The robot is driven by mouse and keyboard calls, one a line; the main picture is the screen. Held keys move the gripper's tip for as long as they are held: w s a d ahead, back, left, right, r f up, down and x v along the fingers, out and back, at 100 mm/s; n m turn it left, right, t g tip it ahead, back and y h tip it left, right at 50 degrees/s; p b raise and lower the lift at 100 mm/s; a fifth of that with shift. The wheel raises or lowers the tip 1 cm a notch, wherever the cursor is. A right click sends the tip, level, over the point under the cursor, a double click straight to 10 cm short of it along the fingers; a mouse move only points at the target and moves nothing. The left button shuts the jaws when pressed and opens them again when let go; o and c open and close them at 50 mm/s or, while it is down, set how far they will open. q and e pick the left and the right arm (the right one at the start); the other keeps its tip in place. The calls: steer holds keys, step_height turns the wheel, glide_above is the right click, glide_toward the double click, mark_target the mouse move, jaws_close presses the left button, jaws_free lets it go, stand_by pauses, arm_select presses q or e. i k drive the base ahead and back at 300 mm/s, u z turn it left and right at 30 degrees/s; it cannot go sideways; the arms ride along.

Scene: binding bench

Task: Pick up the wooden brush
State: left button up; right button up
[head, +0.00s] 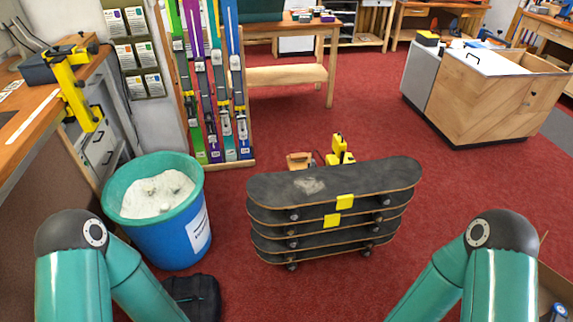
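I cannot make out a wooden brush for certain in the head view. A small orange-brown object (300,160) on the floor behind the skateboard stack is partly hidden, and I cannot tell what it is. My two teal arms show at the lower left and lower right, with their dark elbow joints raised. Both grippers are outside the picture.
A skateboard stack (330,187) stands ahead on red carpet, with a yellow tool (340,150) behind it. A blue bin (178,243) with whitish contents stands left, near a wooden bench (30,128) with a yellow clamp (75,88). Skis (217,85) stand behind. A wooden cabinet (500,103) is at right.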

mark_target(302, 156)
steer(key=z, duration=0.05)
steer(key=i, duration=0.95)
steer(key=z, duration=2.2)
steer(key=i, duration=0.2)
steer(key=z, duration=1.8)
